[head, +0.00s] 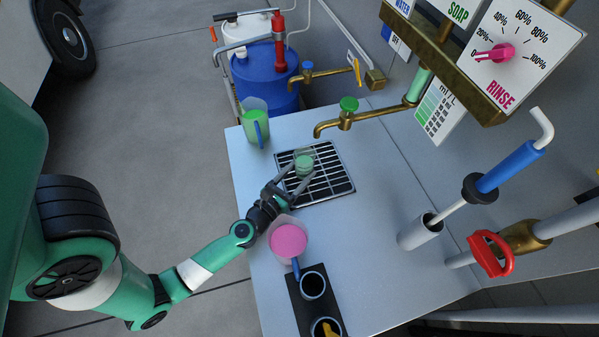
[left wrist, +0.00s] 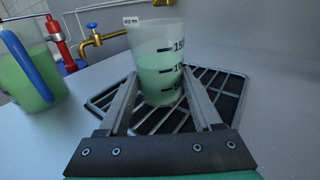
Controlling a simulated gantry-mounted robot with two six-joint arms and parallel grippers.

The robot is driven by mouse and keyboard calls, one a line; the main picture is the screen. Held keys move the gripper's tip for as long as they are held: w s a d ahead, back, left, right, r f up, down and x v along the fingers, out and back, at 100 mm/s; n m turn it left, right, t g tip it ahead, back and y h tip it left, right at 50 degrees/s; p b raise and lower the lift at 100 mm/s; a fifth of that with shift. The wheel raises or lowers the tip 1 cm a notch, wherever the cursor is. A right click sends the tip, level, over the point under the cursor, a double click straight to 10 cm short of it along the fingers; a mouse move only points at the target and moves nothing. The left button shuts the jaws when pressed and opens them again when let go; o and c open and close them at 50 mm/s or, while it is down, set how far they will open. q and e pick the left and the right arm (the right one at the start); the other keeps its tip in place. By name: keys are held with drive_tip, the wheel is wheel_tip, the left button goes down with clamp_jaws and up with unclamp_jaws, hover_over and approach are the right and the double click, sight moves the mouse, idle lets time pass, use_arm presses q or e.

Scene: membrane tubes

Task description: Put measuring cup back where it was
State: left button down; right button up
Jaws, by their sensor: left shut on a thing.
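The measuring cup (head: 304,164) is a clear cup with black marks and green liquid inside. In the left wrist view the cup (left wrist: 158,72) stands upright between the two fingers, over the drain grate. My left gripper (head: 293,180) is shut on the cup. I cannot tell whether the cup's base touches the grate. The drain grate (head: 330,188) is a dark grid set in the grey counter. My right gripper is not in view.
A green-filled jug (head: 255,124) with a blue handle stands behind left. A pink-filled jug (head: 287,241) stands near the left arm, with a black holder (head: 295,303) in front. Brass taps (head: 340,122) reach over the counter. The counter's right middle (head: 385,190) is clear.

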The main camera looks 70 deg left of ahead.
use_arm(q)
drive_tip(key=shift+f, duration=0.2)
drive_tip(key=shift+c, duration=0.3)
unclamp_jaws()
drive_tip(key=shift+r, duration=0.1)
drive_tip(key=shift+r, duration=0.15)
drive_tip(key=b+v, duration=0.1)
drive_tip(key=v, duration=0.9)
drive_tip(key=shift+s+d, duration=0.1)
drive_tip(key=shift+d, duration=0.05)
drive_tip(key=shift+s+d, duration=0.3)
drive_tip(key=shift+s, duration=0.1)
drive_tip(key=shift+s+d, duration=0.1)
drive_tip(key=shift+s, duration=0.3)
drive_tip(key=shift+o, duration=0.3)
